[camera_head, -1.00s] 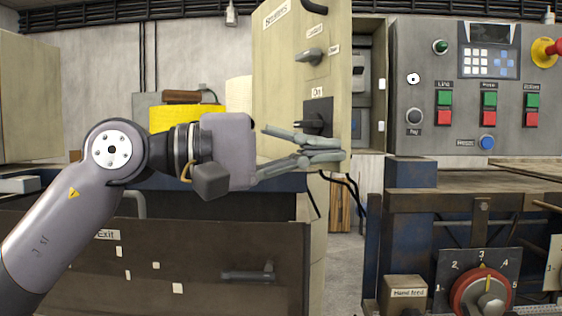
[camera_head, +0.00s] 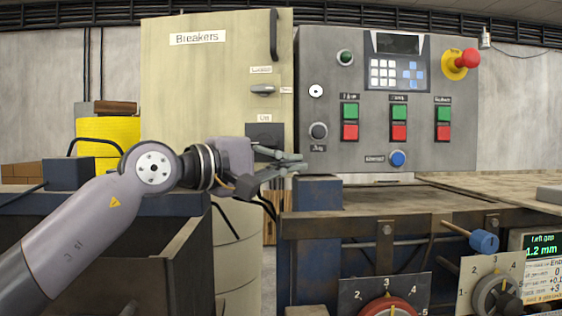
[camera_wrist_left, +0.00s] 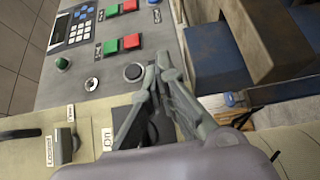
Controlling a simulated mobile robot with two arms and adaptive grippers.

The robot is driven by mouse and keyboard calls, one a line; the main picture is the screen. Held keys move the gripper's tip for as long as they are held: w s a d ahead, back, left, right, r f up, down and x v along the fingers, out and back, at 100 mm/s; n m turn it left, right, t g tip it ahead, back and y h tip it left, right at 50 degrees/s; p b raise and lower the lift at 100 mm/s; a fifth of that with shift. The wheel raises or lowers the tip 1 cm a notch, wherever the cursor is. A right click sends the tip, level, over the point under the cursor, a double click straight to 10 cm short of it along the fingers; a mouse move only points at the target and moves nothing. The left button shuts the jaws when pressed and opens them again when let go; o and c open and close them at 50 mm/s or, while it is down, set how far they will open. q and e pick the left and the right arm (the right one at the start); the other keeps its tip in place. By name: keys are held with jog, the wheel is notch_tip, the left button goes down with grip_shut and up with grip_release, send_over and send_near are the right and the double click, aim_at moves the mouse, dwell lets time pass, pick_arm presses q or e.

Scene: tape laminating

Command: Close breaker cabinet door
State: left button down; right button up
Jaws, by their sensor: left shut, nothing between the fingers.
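The breaker cabinet door (camera_head: 205,85) is a tall cream panel labelled "Breakers", left of the grey control panel. It faces me nearly flat, with its right edge close beside the control panel. It carries a dark long handle (camera_head: 274,36), a small latch knob (camera_head: 262,90) and a black On/Off switch, partly hidden by my gripper. My left gripper (camera_head: 300,163) is shut and empty, in front of the door's lower right part, fingertips by the control panel's edge. In the left wrist view, the fingers (camera_wrist_left: 165,75) cover part of the black switch. My right gripper is not in view.
The grey control panel (camera_head: 330,100) with green, red and blue buttons and a red emergency knob (camera_head: 466,58) is right of the door. A dark metal bench edge (camera_head: 390,223) and dials lie below. A yellow stack (camera_head: 108,140) stands behind at left.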

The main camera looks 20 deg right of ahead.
pick_arm(q)
jog(key=shift+w+d+n+t, duration=0.2)
jog(key=shift+w+d+t, duration=0.1)
jog(key=shift+w, duration=0.2)
jog(key=shift+w+d+n+t, duration=0.2)
jog(key=shift+w+d+t, duration=0.1)
jog(key=shift+w, duration=0.2)
jog(key=shift+w+d, duration=0.15)
jog(key=shift+w, duration=0.1)
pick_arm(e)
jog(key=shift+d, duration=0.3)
